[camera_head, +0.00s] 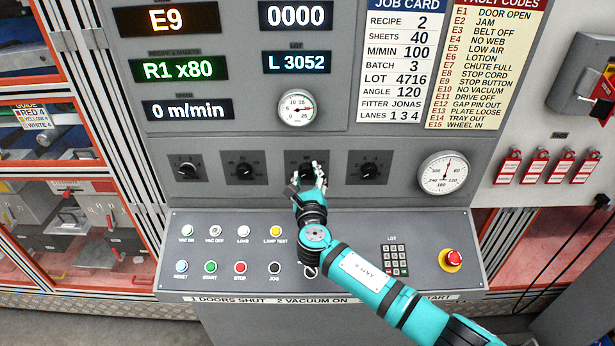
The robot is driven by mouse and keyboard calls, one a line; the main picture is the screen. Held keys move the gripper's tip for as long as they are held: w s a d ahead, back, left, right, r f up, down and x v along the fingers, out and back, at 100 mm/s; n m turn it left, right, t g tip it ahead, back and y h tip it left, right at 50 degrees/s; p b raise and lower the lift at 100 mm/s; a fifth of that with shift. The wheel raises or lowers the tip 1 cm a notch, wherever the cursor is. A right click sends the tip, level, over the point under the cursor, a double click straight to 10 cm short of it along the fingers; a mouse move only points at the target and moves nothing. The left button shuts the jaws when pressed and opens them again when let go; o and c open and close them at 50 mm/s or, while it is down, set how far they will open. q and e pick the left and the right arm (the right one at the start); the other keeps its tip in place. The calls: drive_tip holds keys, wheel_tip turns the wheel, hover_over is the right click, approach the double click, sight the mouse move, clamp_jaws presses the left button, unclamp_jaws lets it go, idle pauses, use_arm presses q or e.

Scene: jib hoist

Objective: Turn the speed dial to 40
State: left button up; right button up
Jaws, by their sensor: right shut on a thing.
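A row of black dials sits on the grey panel: a far-left dial (186,168), a second dial (245,168), a third dial (306,160) and a right dial (369,171). Their labels are too small to read, so I cannot tell which is the speed dial. My right gripper (309,175) is at the third dial, shut on its knob, and hides most of its face and pointer. The speed readout (188,110) above shows 0 m/min. My left gripper is not in view.
A round gauge (442,172) is right of the dials, and a smaller gauge (297,108) is above. A sloped console (340,226) with coloured buttons, a keypad (396,260) and a red emergency stop (453,258) lies below, under my right arm. A job card (398,70) is above.

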drive_tip(key=o, duration=1.1)
drive_tip(key=shift+o, duration=0.2)
drive_tip(key=s, duration=1.2)
drive_tip(key=shift+d, duration=0.35)
drive_tip(key=shift+f, duration=0.1)
